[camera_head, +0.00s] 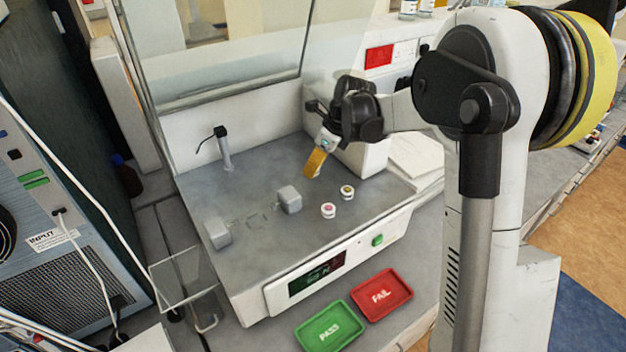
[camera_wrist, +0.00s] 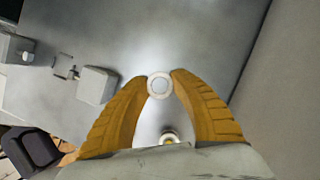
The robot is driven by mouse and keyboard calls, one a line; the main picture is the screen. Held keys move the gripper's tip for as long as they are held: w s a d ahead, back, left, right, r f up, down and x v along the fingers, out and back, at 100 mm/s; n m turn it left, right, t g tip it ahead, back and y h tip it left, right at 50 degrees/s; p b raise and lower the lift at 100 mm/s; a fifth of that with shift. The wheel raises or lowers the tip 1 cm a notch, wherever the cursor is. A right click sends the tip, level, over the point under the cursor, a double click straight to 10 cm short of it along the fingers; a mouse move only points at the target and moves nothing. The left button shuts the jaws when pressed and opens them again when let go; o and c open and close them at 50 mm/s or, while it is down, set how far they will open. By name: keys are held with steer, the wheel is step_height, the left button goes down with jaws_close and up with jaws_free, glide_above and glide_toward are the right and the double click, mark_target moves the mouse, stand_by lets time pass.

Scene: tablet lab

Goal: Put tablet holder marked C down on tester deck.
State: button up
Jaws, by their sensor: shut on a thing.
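My gripper (camera_head: 313,174) has its orange fingers pointing down over the grey tester deck (camera_head: 255,180), towards its back right. In the wrist view, my gripper (camera_wrist: 160,84) is shut on a small round white tablet holder (camera_wrist: 160,86) with a pale grey centre, pinched between the fingertips. No letter on it can be read. In the head view the fingers hide it, and I cannot tell if it touches the deck. Two other round holders stand on the deck's right: one pink-topped (camera_head: 328,210), one yellow-topped (camera_head: 347,191). One yellow-centred holder (camera_wrist: 170,137) shows between my fingers' bases.
Two grey blocks, left (camera_head: 218,233) and right (camera_head: 289,199), stand on the deck. A slim post (camera_head: 225,152) rises at the back left. A clear raised panel (camera_head: 225,50) is above. Green PASS (camera_head: 330,328) and red FAIL (camera_head: 382,295) trays lie in front.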

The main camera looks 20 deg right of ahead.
mark_target(317, 173)
steer(key=shift+f, duration=1.95)
steer(key=shift+s, duration=0.1)
steer(key=shift+f+b, duration=0.2)
steer(key=shift+b, duration=0.2)
steer(key=o, duration=1)
steer(key=shift+r, duration=0.15)
